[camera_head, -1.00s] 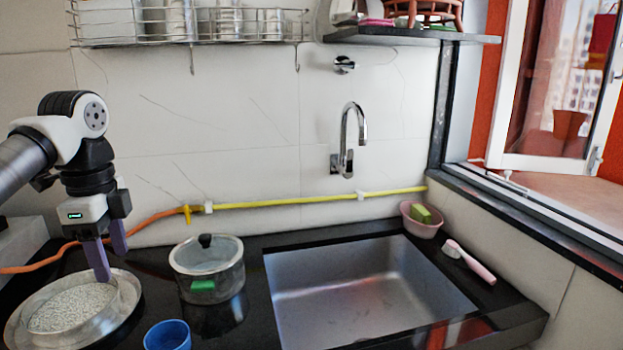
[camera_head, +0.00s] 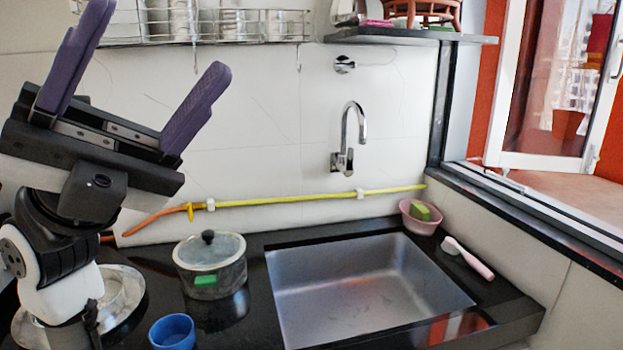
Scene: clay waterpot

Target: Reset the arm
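My gripper (camera_head: 144,82) is raised at the left of the head view, close to the camera. Its two purple fingers point up and stand wide apart, with nothing between them. My arm comes up from the lower left and hides much of the round metal pan (camera_head: 126,297) on the counter. The pan's contents are hidden now.
A lidded pot (camera_head: 211,268) and a blue cup (camera_head: 172,331) stand on the black counter, left of the empty sink (camera_head: 365,290). A faucet (camera_head: 347,140) rises behind it. A pink bowl (camera_head: 420,217) and a brush (camera_head: 468,258) lie at right. A wire rack (camera_head: 225,25) hangs above.

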